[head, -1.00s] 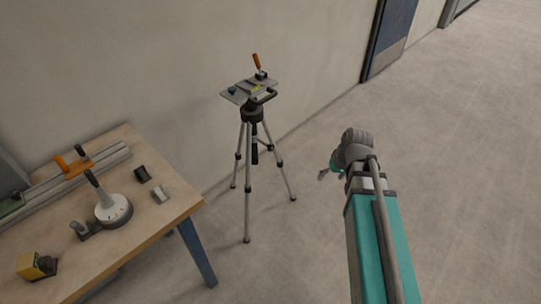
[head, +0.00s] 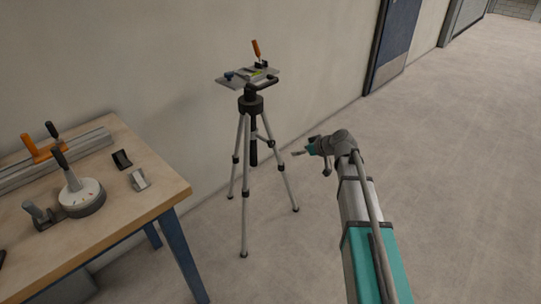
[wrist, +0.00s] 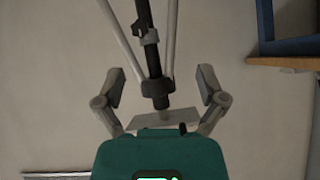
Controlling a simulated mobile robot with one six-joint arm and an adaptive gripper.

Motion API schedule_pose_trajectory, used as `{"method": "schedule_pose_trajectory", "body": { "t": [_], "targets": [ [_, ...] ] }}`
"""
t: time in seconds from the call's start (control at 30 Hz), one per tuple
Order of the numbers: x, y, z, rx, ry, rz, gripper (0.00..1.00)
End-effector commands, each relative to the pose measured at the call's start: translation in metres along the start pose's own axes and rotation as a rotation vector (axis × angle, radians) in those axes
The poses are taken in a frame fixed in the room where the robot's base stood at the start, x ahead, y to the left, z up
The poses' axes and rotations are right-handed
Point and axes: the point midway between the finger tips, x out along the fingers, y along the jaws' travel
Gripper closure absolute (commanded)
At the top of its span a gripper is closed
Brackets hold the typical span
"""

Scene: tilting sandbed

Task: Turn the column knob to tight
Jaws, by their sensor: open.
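The tripod (head: 245,150) stands upright on the floor against the wall, its tilted top plate (head: 243,78) on a black collar (head: 251,103). The dark centre column (head: 253,152) hangs between its legs. In the wrist view the column (wrist: 143,14) runs down to the collar (wrist: 158,87), between my open fingers in the picture. A small dark protrusion (wrist: 138,28) on the column may be the knob; I cannot tell its setting. My gripper (head: 308,160) is open and empty, right of the tripod legs and apart from them. It also shows in the wrist view (wrist: 162,74).
A wooden workbench (head: 130,215) with blue legs stands at the left, holding a round white dial device (head: 82,195) and small blocks. An orange-handled lever (head: 257,50) rises from the top plate. The floor at the right is clear.

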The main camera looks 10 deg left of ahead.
Motion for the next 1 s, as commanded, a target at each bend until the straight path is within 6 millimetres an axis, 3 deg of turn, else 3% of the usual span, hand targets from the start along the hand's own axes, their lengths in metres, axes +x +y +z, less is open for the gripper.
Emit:
{"method": "schedule_pose_trajectory", "body": {
  "t": [0.03,0.1,0.33,1.0],
  "targets": [
    [0.019,0.010,0.006,-0.020,0.032,0.000,0.10],
    [0.031,0.018,0.003,-0.048,0.075,0.003,0.10],
    [0.059,0.037,-0.004,-0.116,0.185,0.020,0.10],
    [0.067,0.044,-0.010,-0.143,0.229,0.033,0.10]
  ]
}}
